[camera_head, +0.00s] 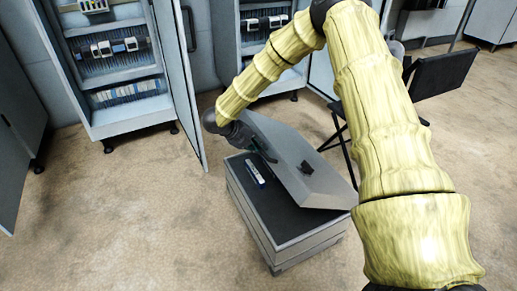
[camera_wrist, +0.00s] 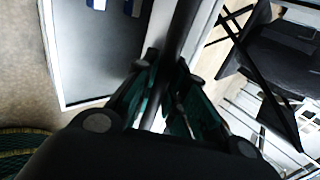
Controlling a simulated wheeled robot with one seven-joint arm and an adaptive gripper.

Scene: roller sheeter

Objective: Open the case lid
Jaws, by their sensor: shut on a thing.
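The grey case (camera_head: 309,240) stands on the floor. Its lid (camera_head: 290,150) is raised at a slant, with a gap showing the dark inside on the near left. A small dark fitting (camera_head: 306,168) sits on the lid's outer face. My gripper (camera_head: 264,154) is at the lid's upper left edge. In the wrist view the green-padded fingers (camera_wrist: 160,110) are closed around a dark strip (camera_wrist: 181,32), which appears to be the lid's edge. The fingertips' exact contact is partly hidden.
A small white-and-blue object (camera_head: 255,172) lies inside the case. An open cabinet (camera_head: 120,118) with its door (camera_head: 180,75) swung out stands to the left. A black folding chair (camera_head: 440,75) stands behind my arm. The floor at the front left is clear.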

